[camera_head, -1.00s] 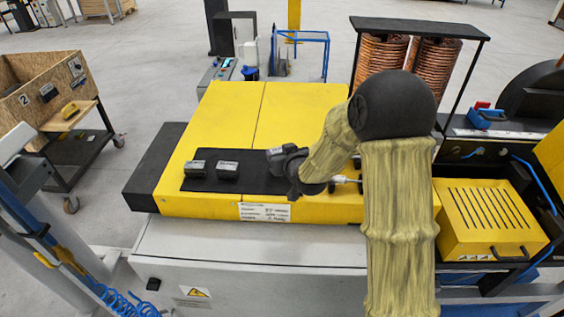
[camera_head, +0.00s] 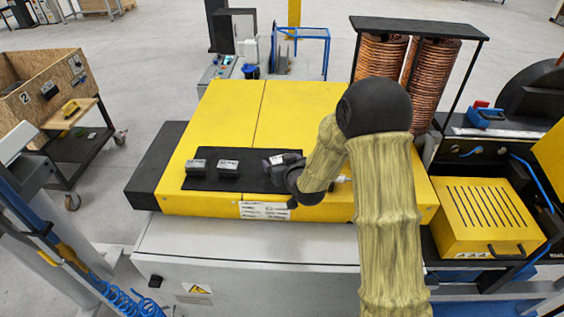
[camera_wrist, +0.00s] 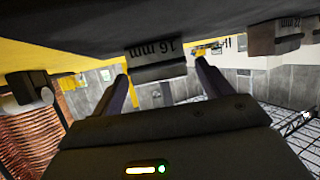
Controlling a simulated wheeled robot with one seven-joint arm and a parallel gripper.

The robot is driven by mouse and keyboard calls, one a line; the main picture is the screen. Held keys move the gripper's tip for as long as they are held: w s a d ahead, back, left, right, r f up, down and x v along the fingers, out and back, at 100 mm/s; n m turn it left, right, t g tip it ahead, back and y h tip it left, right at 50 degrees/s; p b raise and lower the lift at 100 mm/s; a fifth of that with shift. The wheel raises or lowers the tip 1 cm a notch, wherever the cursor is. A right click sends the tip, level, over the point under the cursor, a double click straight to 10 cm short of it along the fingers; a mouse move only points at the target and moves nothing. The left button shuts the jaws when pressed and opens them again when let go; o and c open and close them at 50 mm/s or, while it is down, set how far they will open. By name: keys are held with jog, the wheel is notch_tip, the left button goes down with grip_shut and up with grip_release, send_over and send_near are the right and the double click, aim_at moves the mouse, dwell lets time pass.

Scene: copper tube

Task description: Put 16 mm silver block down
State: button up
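The 16 mm silver block (camera_wrist: 158,60) shows in the wrist view, label upside down, against the black mat (camera_wrist: 75,25). My gripper (camera_wrist: 162,78) has its fingers spread, one on each side of the block. A gap shows on the right side; on the left the fingertip looks close to it. In the head view my gripper (camera_head: 280,165) is low over the right part of the black mat (camera_head: 250,183). The block's labelled top (camera_head: 277,159) shows there, but my gripper hides its lower part, so contact with the mat is hard to tell in that view.
Two similar blocks stand on the mat to the left, one at the far left (camera_head: 197,168) and one in the middle (camera_head: 228,169). A block labelled 22 mm (camera_wrist: 275,37) shows in the wrist view. The yellow surface (camera_head: 255,115) behind the mat is clear. Copper coils (camera_head: 425,85) stand back right.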

jog(key=shift+r, duration=0.15)
jog(key=shift+s+d+r, duration=0.1)
jog(key=shift+s+d, duration=0.1)
jog(key=shift+s, duration=0.3)
jog(key=b+v, duration=0.4)
jog(key=v, duration=0.7)
dwell(0.3)
jog(key=shift+s+d+f+h, duration=0.1)
jog(key=shift+d+f+h, duration=0.1)
jog(key=shift+d+h, duration=0.15)
jog(key=s+d+f+m+g+h, duration=0.2)
jog(key=s+d+g, duration=0.3)
jog(key=s, duration=0.3)
jog(key=s+d+f+m+g+h, duration=0.2)
jog(key=s+d+g, duration=0.3)
jog(key=s, duration=0.4)
jog(key=shift+s+d+f, duration=0.2)
jog(key=shift+d+f, duration=0.1)
jog(key=shift+d, duration=0.55)
